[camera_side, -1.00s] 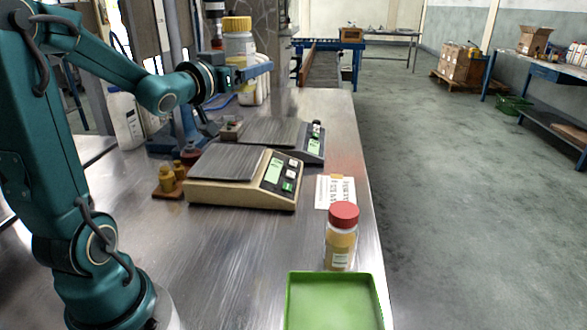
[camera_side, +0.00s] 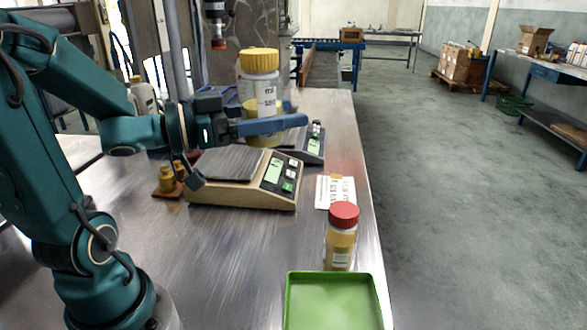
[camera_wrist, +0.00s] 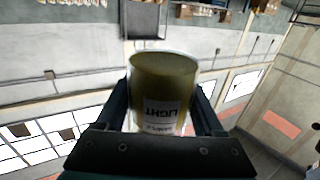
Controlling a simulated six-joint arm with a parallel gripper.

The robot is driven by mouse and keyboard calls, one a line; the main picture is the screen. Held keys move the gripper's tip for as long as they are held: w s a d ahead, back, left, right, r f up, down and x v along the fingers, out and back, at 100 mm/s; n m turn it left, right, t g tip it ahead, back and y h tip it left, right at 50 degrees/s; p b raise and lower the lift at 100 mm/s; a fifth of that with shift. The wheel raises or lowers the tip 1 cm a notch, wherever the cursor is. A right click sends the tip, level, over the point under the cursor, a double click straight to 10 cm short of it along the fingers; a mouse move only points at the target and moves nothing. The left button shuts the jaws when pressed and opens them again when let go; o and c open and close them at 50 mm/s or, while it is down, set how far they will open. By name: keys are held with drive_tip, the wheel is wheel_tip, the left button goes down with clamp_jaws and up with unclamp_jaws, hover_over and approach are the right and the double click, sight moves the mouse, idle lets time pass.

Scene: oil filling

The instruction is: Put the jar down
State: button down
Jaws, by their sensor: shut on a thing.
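A clear jar with a yellow lid (camera_side: 259,62) and yellow oil in its lower part is held upright between the blue fingers of my gripper (camera_side: 275,125). In the side view it appears above or behind the front scale; its exact height is unclear. In the wrist view the jar (camera_wrist: 165,85) sits between both fingers, with a white label reading "LIGHT". My gripper is shut on this jar. A second jar with a red lid (camera_side: 344,215) stands upright on the table, just behind the green tray (camera_side: 289,305).
The front scale (camera_side: 228,196) has a bare dark plate. A second scale (camera_side: 314,148) behind it is partly hidden by my gripper. Small brass weights (camera_side: 167,180) stand left of the front scale. A printed card (camera_side: 342,190) lies near the right table edge.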

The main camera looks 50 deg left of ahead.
drive_tip(key=w+a+r+n+y, duration=0.2)
drive_tip(key=a+n+y, duration=0.1)
drive_tip(key=a+y, duration=0.25)
drive_tip(key=w+a+r+n+y, duration=0.3)
drive_tip(key=a+y, duration=0.1)
drive_tip(key=a, duration=0.3)
drive_tip(key=a+f+n+g+y, duration=0.4)
drive_tip(key=a+f+n+y, duration=0.2)
drive_tip(key=a+f, duration=0.5)
drive_tip(key=a+y, duration=0.2)
drive_tip(key=a, duration=0.1)
drive_tip(key=shift+a+f, duration=0.3)
drive_tip(key=shift+f+y, duration=0.1)
drive_tip(key=shift+y, duration=0.15)
drive_tip(key=shift+f, duration=4.7)
drive_tip(key=shift+f, duration=0.25)
